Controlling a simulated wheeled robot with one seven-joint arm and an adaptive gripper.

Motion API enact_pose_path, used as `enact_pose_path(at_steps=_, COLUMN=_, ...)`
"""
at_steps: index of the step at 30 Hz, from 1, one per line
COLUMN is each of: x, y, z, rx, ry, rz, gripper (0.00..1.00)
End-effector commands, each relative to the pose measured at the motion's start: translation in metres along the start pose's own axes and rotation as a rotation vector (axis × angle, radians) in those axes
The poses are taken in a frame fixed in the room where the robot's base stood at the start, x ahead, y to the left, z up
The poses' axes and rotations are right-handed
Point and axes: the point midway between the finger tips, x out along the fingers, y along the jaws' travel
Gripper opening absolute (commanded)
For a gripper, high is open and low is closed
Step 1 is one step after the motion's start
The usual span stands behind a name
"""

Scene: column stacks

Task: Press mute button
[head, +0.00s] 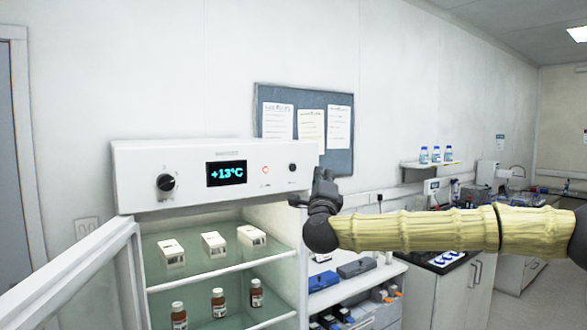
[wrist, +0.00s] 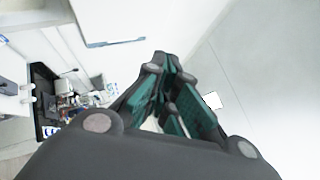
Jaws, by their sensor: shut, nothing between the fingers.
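A white cabinet's control panel (head: 210,190) faces me in the head view. It has a small round black button (head: 292,167) near its right end, with a label below it too small to read. I cannot confirm that it is the mute button. My gripper (head: 318,188) is shut and empty, just right of the panel's right end. It is apart from the black button in the picture; the gap in depth is hard to tell. In the wrist view, the closed teal-padded fingers (wrist: 168,65) show, but no button.
The panel also has a black knob (head: 166,182), a display (head: 227,173) reading +13°C and a red-lit ring (head: 265,169). The cabinet's door (head: 75,275) stands open at left. White boxes (head: 214,244) and brown bottles (head: 218,303) fill shelves. A bench (head: 445,262) stands at right.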

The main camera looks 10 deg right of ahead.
Motion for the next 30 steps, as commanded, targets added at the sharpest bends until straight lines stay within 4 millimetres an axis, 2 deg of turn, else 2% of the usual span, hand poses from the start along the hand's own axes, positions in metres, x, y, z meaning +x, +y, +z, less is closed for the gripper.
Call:
enact_pose_path(at_steps=8, x=0.008, y=0.005, z=0.007, rx=-0.001, ry=-0.001, rz=0.002, gripper=0.00)
enact_pose_path(at_steps=21, x=0.042, y=0.029, z=0.031, rx=-0.001, ry=-0.001, rz=0.002, gripper=0.00)
enact_pose_path(at_steps=30, x=0.057, y=0.044, z=0.043, rx=-0.001, ry=-0.001, rz=0.000, gripper=0.00)
